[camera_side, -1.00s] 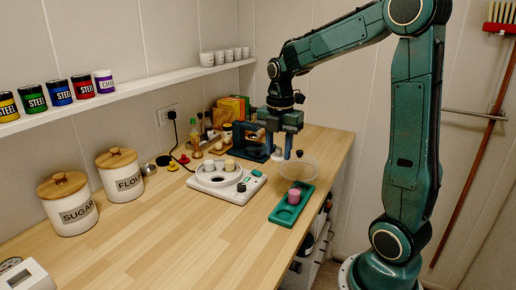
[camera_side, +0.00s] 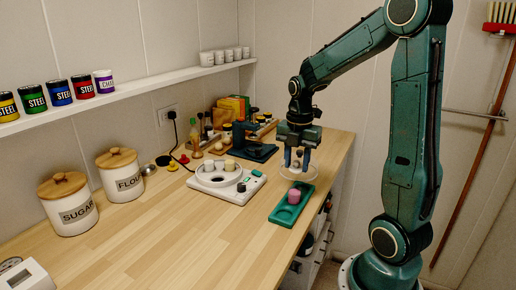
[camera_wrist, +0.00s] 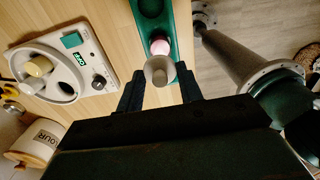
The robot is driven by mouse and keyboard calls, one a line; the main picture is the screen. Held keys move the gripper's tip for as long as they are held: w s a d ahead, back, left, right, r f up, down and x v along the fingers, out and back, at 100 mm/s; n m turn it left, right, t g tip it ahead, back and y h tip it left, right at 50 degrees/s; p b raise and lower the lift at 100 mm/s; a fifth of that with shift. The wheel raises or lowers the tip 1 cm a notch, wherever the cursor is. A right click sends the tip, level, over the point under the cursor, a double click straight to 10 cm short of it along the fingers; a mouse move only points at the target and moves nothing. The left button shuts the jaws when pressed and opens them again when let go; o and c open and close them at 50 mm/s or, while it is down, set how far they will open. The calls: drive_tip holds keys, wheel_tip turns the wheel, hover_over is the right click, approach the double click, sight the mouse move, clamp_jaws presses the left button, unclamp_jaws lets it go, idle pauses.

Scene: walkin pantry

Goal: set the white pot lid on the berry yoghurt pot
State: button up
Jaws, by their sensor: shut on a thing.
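The berry yoghurt pot, a pink pot (camera_side: 294,196), stands in the green tray (camera_side: 281,217) near the counter's right edge. It also shows in the wrist view (camera_wrist: 160,46), partly covered by the lid.
A white device (camera_side: 235,193) with a round bowl of small pots stands left of the tray.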

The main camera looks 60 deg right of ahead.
drive_tip(key=shift+f, duration=2.6)
drive_tip(key=shift+f, duration=0.5)
idle(0.7)
drive_tip(key=o, duration=1.5)
drive_tip(key=shift+r, duration=0.15)
drive_tip(key=shift+r, duration=3.4)
